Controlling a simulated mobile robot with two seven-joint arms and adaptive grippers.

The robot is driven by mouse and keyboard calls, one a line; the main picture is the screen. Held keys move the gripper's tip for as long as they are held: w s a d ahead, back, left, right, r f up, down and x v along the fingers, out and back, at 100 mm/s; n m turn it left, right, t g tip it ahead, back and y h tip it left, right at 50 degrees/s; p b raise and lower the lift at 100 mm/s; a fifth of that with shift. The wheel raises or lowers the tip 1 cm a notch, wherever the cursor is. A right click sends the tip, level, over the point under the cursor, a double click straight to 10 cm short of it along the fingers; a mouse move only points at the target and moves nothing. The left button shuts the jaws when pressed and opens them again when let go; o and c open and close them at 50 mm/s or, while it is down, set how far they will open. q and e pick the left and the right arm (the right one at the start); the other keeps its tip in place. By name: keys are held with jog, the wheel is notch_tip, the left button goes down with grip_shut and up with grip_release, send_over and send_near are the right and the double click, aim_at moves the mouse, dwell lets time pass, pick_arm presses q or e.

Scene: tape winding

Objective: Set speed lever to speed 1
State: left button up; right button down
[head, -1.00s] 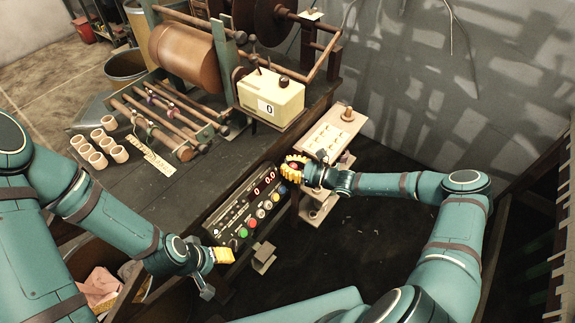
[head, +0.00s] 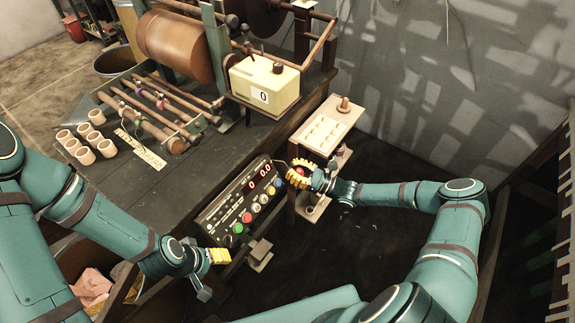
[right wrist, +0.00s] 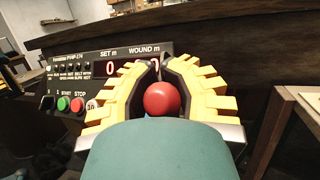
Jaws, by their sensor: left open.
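The speed lever's red ball knob (right wrist: 161,99) is between the yellow fingers of my right gripper (right wrist: 158,70) in the right wrist view. The fingers curve closely around it on both sides, with their tips near each other past the ball. In the head view my right gripper (head: 301,173) is at the right end of the control panel (head: 240,203), mostly hiding the knob; a bit of red shows. The lever's rod is largely hidden. My left gripper (head: 219,256) is open and empty, low near the panel's left end.
The panel has red digital displays and coloured buttons, including a green one (head: 239,229). Above are the winding machine's copper-brown roller (head: 176,46) and a cream counter box (head: 264,84). A small side table (head: 327,125) stands behind my right gripper. Several cardboard cores (head: 86,147) sit on the bench.

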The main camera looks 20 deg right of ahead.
jog(key=shift+s+d+f+b, duration=0.25)
jog(key=shift+s+d+f, duration=0.05)
jog(key=shift+f, duration=0.35)
jog(key=shift+s+d+f+b, duration=0.25)
jog(key=shift+d+f+b, duration=0.1)
jog(key=shift+f, duration=0.35)
jog(key=shift+s+d+f+b, duration=0.2)
jog(key=shift+s+d+f, duration=0.1)
jog(key=shift+f, duration=0.35)
jog(key=c, duration=1.3)
grip_release()
jog(key=shift+r, duration=0.1)
jog(key=o, duration=0.5)
jog(key=shift+d, duration=0.1)
jog(key=shift+c, duration=0.2)
jog(key=shift+o, duration=1)
jog(key=shift+a+r, duration=0.1)
jog(key=shift+a, duration=0.15)
jog(key=v, duration=1.2)
